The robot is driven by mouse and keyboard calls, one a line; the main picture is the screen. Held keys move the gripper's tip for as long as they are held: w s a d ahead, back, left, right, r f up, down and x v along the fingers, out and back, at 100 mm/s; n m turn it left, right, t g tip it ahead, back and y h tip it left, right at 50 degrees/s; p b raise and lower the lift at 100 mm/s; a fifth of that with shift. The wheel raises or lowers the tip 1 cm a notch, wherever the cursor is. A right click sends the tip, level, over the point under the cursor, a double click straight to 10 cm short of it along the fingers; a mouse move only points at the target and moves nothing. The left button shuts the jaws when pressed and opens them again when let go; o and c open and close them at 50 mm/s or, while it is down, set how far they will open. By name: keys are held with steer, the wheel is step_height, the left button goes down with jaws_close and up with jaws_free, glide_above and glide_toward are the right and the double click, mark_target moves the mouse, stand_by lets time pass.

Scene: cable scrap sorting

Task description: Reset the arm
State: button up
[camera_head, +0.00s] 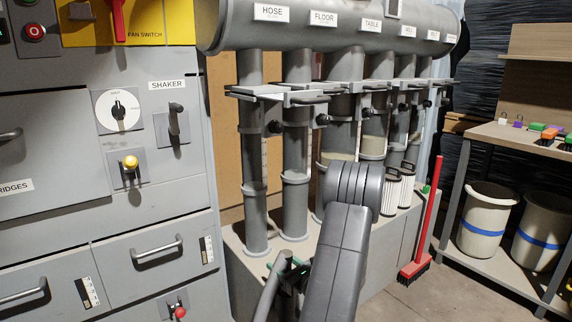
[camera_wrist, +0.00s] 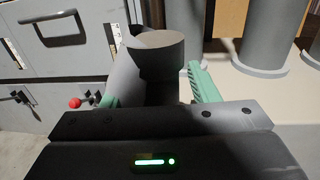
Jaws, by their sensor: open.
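My gripper (camera_wrist: 155,91) shows in the wrist view with its two green fingers spread apart, one on each side. A dark grey rounded body with a flat round end stands behind and between the fingers; I cannot tell whether it is part of my arm. In the head view my arm rises from the bottom middle, and small green parts of my gripper (camera_head: 290,270) show left of it, low in front of the grey base of the pipes. Most of the gripper is hidden there. I see nothing clearly held.
A grey cabinet (camera_head: 150,215) with drawers and knobs stands close on the left. Labelled vertical pipes (camera_head: 295,150) stand behind my arm. A red broom (camera_head: 428,215) leans at the right. Two white bins (camera_head: 484,220) stand under a wooden bench (camera_head: 505,133). Floor shows at the lower right.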

steer(key=shift+w+a+r+p, duration=0.2)
steer(key=shift+r+p, duration=0.3)
steer(key=shift+p, duration=0.05)
steer(key=shift+f, duration=0.15)
steer(key=p+v, duration=0.3)
steer(key=v, duration=1.1)
steer(key=b+x, duration=0.1)
steer(key=x, duration=0.3)
steer(key=b+x, duration=0.1)
steer(key=x, duration=0.4)
steer(key=b+x, duration=0.2)
steer(key=x, duration=0.3)
steer(key=shift+w+a+f, duration=0.1)
steer(key=shift+a+f, duration=0.1)
steer(key=shift+f, duration=0.2)
step_height(320, 180, up, 18)
steer(key=p, duration=1.3)
steer(key=shift+d+r, duration=0.2)
